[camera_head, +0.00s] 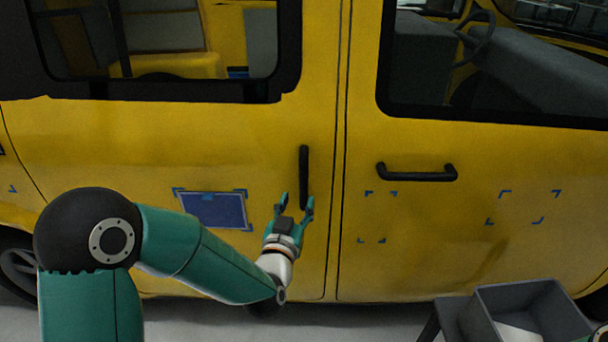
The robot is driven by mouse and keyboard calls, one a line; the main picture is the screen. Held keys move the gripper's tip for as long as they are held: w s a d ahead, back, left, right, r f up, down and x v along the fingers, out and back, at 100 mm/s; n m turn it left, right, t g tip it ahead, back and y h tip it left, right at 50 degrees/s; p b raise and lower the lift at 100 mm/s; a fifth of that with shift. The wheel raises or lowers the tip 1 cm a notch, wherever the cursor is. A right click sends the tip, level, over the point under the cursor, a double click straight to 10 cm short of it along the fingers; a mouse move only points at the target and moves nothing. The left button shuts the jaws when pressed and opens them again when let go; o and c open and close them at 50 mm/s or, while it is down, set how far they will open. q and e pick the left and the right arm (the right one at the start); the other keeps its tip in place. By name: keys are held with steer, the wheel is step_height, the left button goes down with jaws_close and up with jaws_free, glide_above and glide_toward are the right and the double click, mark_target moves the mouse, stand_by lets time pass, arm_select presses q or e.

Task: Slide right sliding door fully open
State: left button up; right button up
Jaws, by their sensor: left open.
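A yellow van side fills the view. The sliding door (120,140) is the left panel, with a window above and a black vertical handle (304,176) near its right edge. A narrow seam parts it from the front door, and the sliding door looks closed. My left gripper (296,203) is open, its teal fingers pointing up at the lower end of the vertical handle. I cannot tell whether the fingers touch it. Only a small teal piece at the lower right edge may belong to my right arm; its gripper is not visible.
The front door (450,220) has a black horizontal handle (416,172) and blue corner marks. A blue rectangle (213,210) is on the sliding door. A grey bin (530,309) stands at the lower right. Grey floor shows below the van.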

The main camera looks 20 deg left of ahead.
mark_target(303, 187)
arm_select(q)
steer(key=w+p, duration=0.1)
steer(key=w, duration=0.2)
steer(key=w+p, duration=0.1)
steer(key=w, duration=0.2)
steer(key=shift+a+r, duration=0.1)
steer(key=shift+a, duration=0.1)
steer(key=shift+w+a+p, duration=0.1)
steer(key=shift+w+p, duration=0.2)
steer(key=shift+w, duration=0.35)
jaws_close()
